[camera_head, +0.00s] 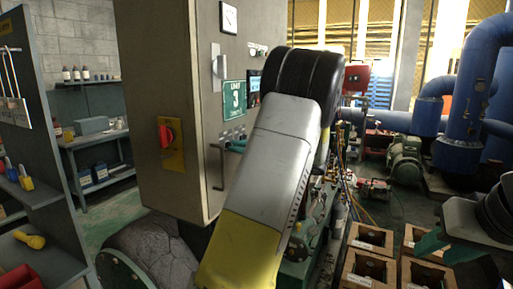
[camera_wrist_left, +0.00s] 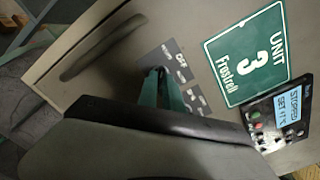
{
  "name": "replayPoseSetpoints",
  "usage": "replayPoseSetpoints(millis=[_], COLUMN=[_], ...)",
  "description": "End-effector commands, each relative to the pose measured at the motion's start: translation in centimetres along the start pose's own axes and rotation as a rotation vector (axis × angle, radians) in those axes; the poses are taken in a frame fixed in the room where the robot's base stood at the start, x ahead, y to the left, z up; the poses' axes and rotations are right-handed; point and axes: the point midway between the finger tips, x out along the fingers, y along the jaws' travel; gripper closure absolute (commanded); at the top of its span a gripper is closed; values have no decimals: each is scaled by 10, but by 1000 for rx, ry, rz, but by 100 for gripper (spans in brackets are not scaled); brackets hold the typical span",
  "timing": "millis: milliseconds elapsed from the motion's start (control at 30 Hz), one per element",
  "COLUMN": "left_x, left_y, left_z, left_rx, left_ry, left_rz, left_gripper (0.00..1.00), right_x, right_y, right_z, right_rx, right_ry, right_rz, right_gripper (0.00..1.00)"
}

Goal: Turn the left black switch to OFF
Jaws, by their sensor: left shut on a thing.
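The grey cabinet (camera_head: 180,85) stands in front of me in the head view. Its switch plate (camera_wrist_left: 182,70) shows in the left wrist view with an OFF label and smaller lettering. My left gripper (camera_wrist_left: 165,88) is at this plate, its teal fingers closed over the spot under the OFF label. The left black switch is hidden by the fingers, so its turn cannot be read. In the head view a bit of the left gripper (camera_head: 234,147) shows beside my arm, which covers most of the panel. My right gripper (camera_head: 448,248) is at the lower right, away from the cabinet, its opening unclear.
A green UNIT 3 sign (camera_wrist_left: 250,55) and a display (camera_wrist_left: 287,112) reading STOPPED are beside the plate. A cabinet handle (camera_wrist_left: 100,48) is close by. A red knob (camera_head: 167,134) is on the cabinet's side. Open boxes (camera_head: 370,255) stand at the lower right.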

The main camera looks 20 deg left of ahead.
Motion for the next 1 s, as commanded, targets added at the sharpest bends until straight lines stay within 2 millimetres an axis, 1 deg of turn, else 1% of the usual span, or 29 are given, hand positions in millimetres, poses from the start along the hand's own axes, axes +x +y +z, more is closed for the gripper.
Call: replayPoseSetpoints(millis=[133,300,600,667,800,1000], left_x=[0,0,0,0,0,0], left_y=[0,0,0,0,0,0], left_z=[0,0,0,0,0,0], left_rx=[29,175,202,235,361,395], left_ry=[-1,-1,-1,-1,0,-1], left_rz=[0,0,0,0,0,0], left_gripper=[100,100,100,100,100,100], right_x=[0,0,0,0,0,0], right_y=[0,0,0,0,0,0], right_z=[0,0,0,0,0,0], right_rx=[0,0,0,0,0,0], right_ry=[0,0,0,0,0,0], right_rz=[0,0,0,0,0,0], right_gripper=[64,64,64,64,64,64])
